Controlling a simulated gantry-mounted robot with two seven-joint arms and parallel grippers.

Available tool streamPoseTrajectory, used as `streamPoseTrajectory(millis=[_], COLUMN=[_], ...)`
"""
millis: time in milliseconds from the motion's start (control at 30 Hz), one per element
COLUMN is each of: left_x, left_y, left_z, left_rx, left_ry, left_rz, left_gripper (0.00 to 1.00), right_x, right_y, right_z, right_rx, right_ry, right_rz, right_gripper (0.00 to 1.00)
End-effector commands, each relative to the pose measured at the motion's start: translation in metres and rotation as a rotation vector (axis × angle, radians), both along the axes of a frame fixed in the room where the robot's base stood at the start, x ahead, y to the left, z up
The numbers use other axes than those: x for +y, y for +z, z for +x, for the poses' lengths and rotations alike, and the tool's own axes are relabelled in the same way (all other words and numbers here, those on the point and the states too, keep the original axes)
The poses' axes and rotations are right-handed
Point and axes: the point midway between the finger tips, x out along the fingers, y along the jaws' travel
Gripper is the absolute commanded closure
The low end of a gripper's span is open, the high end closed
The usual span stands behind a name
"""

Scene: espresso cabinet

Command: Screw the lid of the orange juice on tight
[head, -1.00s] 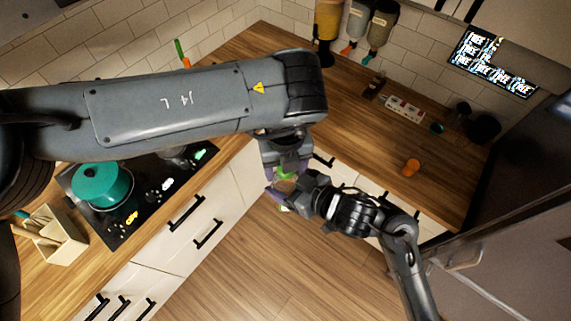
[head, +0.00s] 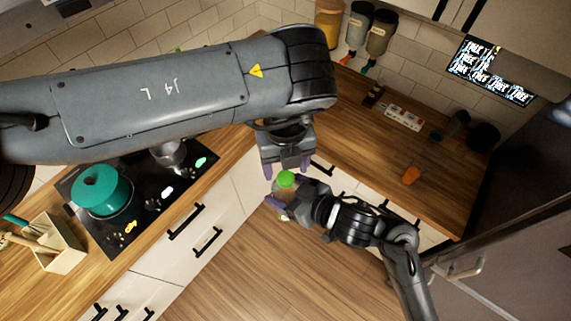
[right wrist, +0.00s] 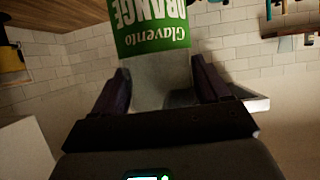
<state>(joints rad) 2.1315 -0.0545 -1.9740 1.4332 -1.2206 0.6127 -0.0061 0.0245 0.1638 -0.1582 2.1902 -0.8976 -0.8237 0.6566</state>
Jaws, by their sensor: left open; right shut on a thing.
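The orange juice bottle is held in my right gripper (head: 280,197). In the head view its round green lid (head: 286,179) faces up, and most of the body is hidden by the gripper.
The bottle is held over the floor, in front of white drawers with black handles (head: 186,221). A teal pot (head: 101,190) stands on the black hob at left. An orange cup-like object (head: 411,174) stands on the right counter (head: 350,135). A utensil box (head: 52,245) is at lower left.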

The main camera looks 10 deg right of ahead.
Motion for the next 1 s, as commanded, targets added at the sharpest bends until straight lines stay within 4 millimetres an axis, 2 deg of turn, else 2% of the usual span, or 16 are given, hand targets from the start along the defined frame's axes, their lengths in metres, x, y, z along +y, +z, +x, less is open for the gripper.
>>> streamPoseTrajectory(millis=[167,500,833,1000], left_x=[0.0,-0.001,-0.001,0.0], left_y=[0.006,0.034,0.034,0.026], left_z=[0.001,0.0,0.0,0.0], left_rx=[-0.004,-0.004,-0.002,-0.001], left_ry=[0.039,0.26,0.267,0.267], left_rz=[-0.001,-0.002,-0.001,0.001], left_gripper=[0.4,0.4,0.4,0.4], right_x=[0.0,0.0,0.0,0.0], right_y=[0.002,0.001,0.002,0.001], right_z=[0.0,0.0,0.0,0.0], right_rx=[-0.002,-0.002,-0.002,-0.002], right_ry=[0.0,0.0,0.0,0.0], right_rz=[0.002,0.002,0.002,0.002], right_gripper=[1.0,1.0,1.0,1.0])
